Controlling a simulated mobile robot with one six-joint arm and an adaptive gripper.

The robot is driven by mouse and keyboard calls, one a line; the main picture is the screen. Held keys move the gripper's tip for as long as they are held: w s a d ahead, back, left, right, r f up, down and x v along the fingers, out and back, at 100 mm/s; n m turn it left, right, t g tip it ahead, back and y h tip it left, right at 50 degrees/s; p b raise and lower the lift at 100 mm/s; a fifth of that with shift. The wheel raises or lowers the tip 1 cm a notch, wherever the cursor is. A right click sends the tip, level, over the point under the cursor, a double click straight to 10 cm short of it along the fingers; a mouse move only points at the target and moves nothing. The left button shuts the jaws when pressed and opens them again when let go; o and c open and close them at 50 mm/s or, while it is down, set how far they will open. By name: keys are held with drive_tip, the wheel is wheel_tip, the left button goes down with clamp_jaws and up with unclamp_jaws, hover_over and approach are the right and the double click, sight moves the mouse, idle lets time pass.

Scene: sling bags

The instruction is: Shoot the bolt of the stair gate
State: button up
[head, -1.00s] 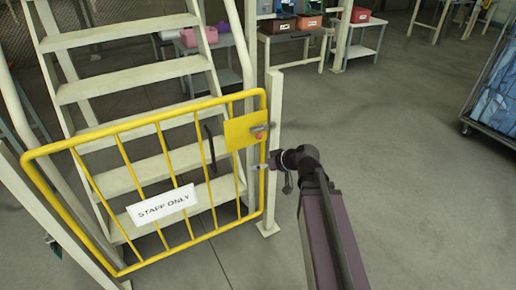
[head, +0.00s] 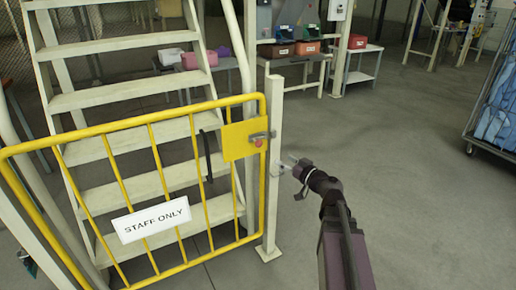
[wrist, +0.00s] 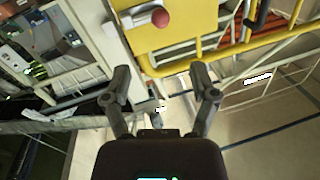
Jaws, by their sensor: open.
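The yellow stair gate (head: 156,165) stands across the foot of the stairs, its latch side beside a pale post (head: 274,160). A yellow plate (head: 238,141) at its upper corner carries a grey bolt (head: 262,135) with a red knob (head: 258,143). In the wrist view the plate (wrist: 180,35), bolt (wrist: 136,16) and red knob (wrist: 161,18) lie at the top, beyond my fingertips. I cannot tell whether the bolt enters the post. My gripper (head: 283,168) is open and empty, right of the post and lower than the bolt; it also shows in the wrist view (wrist: 160,82).
A white "STAFF ONLY" sign (head: 152,220) and a dark upright handle (head: 208,157) are on the gate. Stairs (head: 130,100) rise behind it. Tables with bins (head: 290,58) stand at the back. A cart of blue bags (head: 497,110) is at right; the floor between is clear.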

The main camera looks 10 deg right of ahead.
sight(261, 146)
drive_tip(key=shift+w+a, duration=0.1)
drive_tip(key=x, duration=1.3)
drive_tip(key=shift+w+a, duration=0.15)
drive_tip(key=shift+w, duration=0.1)
clamp_jaws()
